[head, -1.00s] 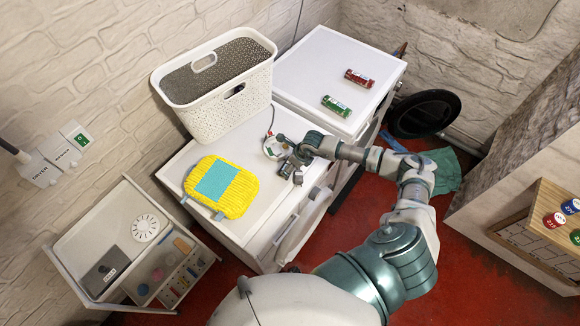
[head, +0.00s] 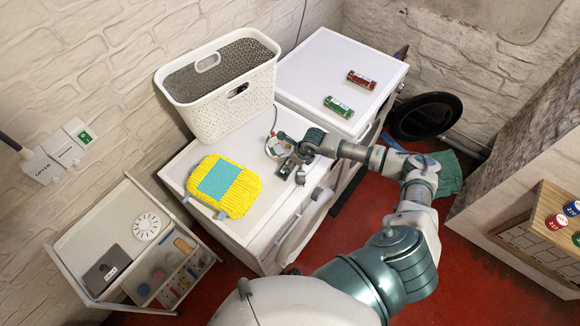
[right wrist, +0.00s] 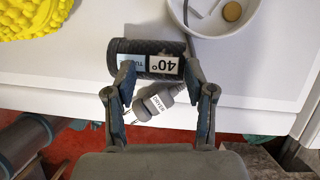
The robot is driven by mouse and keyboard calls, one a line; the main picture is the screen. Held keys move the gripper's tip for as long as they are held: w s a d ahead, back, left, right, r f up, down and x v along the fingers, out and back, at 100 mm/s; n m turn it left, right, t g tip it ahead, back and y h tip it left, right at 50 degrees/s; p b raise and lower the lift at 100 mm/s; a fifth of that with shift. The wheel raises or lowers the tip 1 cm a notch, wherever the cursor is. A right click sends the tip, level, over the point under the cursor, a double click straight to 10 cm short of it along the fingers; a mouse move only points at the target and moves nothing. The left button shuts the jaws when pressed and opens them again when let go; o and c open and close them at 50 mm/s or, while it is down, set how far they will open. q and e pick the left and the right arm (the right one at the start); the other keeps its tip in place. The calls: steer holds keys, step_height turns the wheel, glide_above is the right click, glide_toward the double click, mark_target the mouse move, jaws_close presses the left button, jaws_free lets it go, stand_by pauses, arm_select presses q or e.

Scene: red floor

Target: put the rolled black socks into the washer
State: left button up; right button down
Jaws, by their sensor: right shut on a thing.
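The rolled black socks (right wrist: 152,47) show in the right wrist view as a dark ribbed roll with a label reading 40°. My right gripper (right wrist: 158,82) has a finger at each end of the roll and is shut on it. In the head view my right gripper (head: 287,166) is over the front edge of the near white machine (head: 262,228); the socks are hard to make out there. That machine has a round door on its front, seen at a steep angle. A second white machine (head: 318,75) stands behind it. I cannot tell which is the washer. My left gripper is out of view.
A yellow cloth with a teal patch (head: 240,192), a white bowl (head: 275,147) and a white basket (head: 232,110) are on the near machine. Red (head: 361,79) and green (head: 338,107) rolls lie on the far one. A labelled plug (right wrist: 158,103) shows below the socks.

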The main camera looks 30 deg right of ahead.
steer(key=s+a+b, duration=0.1)
steer(key=s+a, duration=0.2)
steer(key=s, duration=0.1)
steer(key=s+a+r+b, duration=0.1)
steer(key=s+a, duration=0.2)
steer(key=s, duration=0.1)
steer(key=s+a+r+b, duration=0.1)
steer(key=s+a, duration=0.3)
steer(key=shift+s, duration=0.1)
steer(key=shift+s+r, duration=0.1)
steer(key=shift+s, duration=0.15)
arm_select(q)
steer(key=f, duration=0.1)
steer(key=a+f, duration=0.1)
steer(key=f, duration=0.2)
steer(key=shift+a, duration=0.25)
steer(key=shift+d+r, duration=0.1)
arm_select(e)
steer(key=shift+c, duration=1.9)
jaws_free()
steer(key=shift+a, duration=0.1)
